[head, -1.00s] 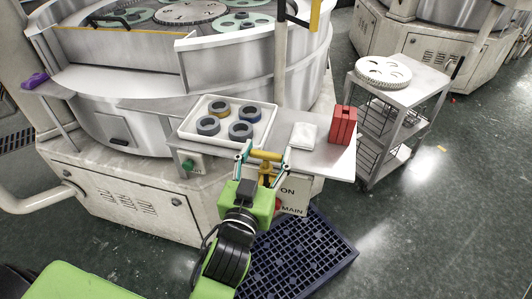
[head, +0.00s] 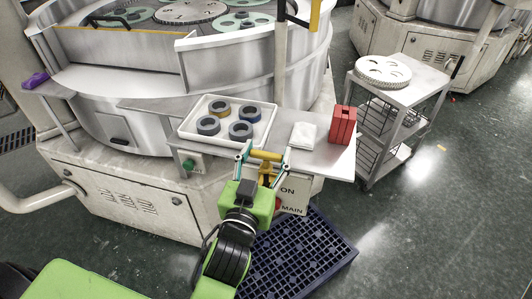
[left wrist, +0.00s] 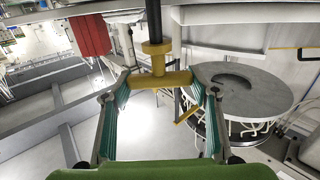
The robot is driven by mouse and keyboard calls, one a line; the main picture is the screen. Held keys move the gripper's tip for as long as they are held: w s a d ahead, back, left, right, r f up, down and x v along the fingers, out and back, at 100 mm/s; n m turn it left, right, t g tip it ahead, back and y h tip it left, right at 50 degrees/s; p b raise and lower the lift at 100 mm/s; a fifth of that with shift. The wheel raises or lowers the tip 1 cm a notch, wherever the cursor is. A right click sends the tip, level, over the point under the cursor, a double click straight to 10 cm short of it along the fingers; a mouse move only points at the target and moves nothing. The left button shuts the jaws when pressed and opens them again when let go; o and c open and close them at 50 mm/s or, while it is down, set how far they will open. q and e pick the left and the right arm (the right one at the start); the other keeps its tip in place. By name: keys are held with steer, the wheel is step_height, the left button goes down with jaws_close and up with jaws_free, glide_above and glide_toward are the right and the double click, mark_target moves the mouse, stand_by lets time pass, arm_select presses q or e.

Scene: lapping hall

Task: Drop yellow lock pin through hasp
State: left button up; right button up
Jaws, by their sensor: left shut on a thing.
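My left gripper (head: 266,158) is shut on the yellow lock pin (head: 266,154), gripping its crossbar at the front edge of the metal shelf, above the ON/MAIN switch panel (head: 290,198). In the left wrist view the pin's yellow crossbar (left wrist: 158,81) lies between the two fingertips, with a yellow collar and a dark rod (left wrist: 154,22) in line with it. A small bent yellow piece (left wrist: 187,106) shows beside the right finger. I cannot make out the hasp; the gripper and pin cover part of the panel. My right gripper is not in view.
On the shelf (head: 318,165) stand a white tray (head: 184,133) with several dark rings, a white cloth (head: 303,136) and a red block (head: 342,125). A blue grid mat (head: 310,255) lies on the floor below. A trolley (head: 418,85) with a white disc stands at right.

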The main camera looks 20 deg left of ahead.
mark_target(266, 174)
arm_select(q)
steer(key=shift+f+b, duration=1.75)
steer(key=shift+f, duration=1)
steer(key=shift+s+d+f+b, duration=0.1)
steer(key=shift+f+b, duration=0.35)
steer(key=shift+b, duration=0.1)
steer(key=o, duration=1.3)
steer(key=s, duration=0.8)
steer(key=shift+d+r, duration=0.15)
steer(key=shift+w, duration=0.15)
